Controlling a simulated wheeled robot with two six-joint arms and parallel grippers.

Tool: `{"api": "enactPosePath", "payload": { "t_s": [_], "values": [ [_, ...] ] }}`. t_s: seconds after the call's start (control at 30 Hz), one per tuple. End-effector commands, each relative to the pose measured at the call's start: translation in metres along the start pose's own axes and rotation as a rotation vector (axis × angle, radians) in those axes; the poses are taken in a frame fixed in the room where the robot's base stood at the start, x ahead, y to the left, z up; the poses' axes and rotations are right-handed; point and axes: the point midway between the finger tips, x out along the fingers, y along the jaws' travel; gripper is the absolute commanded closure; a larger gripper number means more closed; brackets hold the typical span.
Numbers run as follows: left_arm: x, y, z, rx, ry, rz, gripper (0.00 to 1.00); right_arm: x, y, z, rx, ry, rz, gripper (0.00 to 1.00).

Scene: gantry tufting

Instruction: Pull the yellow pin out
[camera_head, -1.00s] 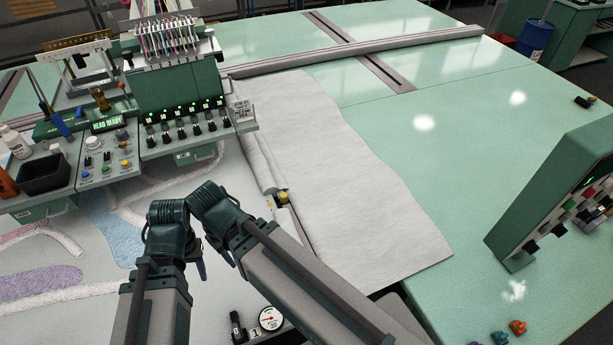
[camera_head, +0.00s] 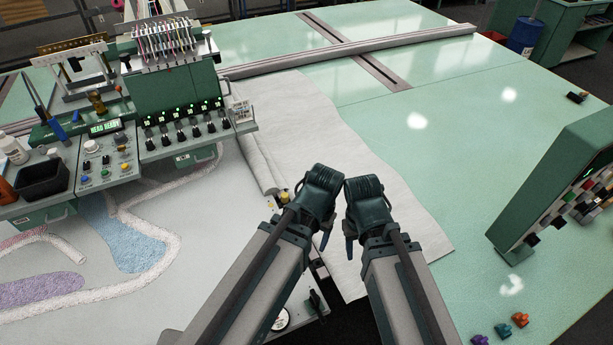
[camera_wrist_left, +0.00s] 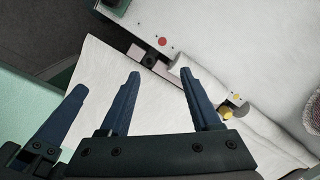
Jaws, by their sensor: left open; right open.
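The yellow pin (camera_head: 284,196) shows as a small yellow knob beside the end of the rolled white cloth in the head view, just left of my left gripper. In the left wrist view, the yellow knob (camera_wrist_left: 227,113) is right of the fingers, at the cloth roll. My left gripper (camera_head: 325,240) is open and empty above the white cloth; its two dark blue fingers (camera_wrist_left: 158,78) stand apart in the wrist view. My right gripper (camera_head: 349,248) is close beside it on the right, open, with fingers mostly hidden. One more blue finger (camera_wrist_left: 60,125) shows at the wrist view's left.
White cloth (camera_head: 330,135) lies over the green table (camera_head: 460,150). A tufting machine head (camera_head: 178,95) with knobs stands at the left. A green control panel (camera_head: 560,190) stands at the right. The cloth roll (camera_head: 257,160) runs near the pin. The table's right side is mostly clear.

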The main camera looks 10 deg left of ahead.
Motion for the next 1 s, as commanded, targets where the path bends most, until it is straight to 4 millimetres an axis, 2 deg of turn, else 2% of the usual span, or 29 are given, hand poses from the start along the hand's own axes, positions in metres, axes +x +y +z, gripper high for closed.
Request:
{"api": "enactPosePath", "payload": {
  "t_s": [0.03,0.13,0.2,0.3,0.4,0.5,0.6,0.83,1.0],
  "values": [
    [0.004,-0.010,-0.024,-0.060,0.002,0.007,0.36,0.005,-0.001,0.000,0.000,0.000,0.000,0.50],
    [0.013,-0.040,-0.070,-0.234,0.004,0.029,0.36,0.012,-0.001,-0.001,0.000,0.000,0.000,0.50],
    [0.018,-0.067,-0.101,-0.373,0.006,0.045,0.36,0.017,-0.002,-0.001,0.000,0.000,0.000,0.50],
    [0.026,-0.106,-0.138,-0.553,0.008,0.068,0.36,0.022,-0.002,-0.001,0.000,0.000,0.000,0.50],
    [0.032,-0.142,-0.164,-0.701,0.009,0.087,0.36,0.026,-0.003,-0.002,0.001,0.000,0.000,0.50],
    [0.036,-0.168,-0.179,-0.803,0.009,0.100,0.36,0.029,-0.003,-0.002,0.001,0.000,0.000,0.50],
    [0.038,-0.181,-0.185,-0.858,0.009,0.107,0.36,0.030,-0.003,-0.002,0.001,0.000,0.000,0.50],
    [0.040,-0.185,-0.185,-0.875,0.009,0.109,0.36,0.031,-0.003,-0.002,0.001,0.000,0.000,0.50],
    [0.048,-0.184,-0.186,-0.873,0.009,0.109,0.36,0.039,-0.004,-0.002,0.001,0.000,0.000,0.50]
  ]
}}
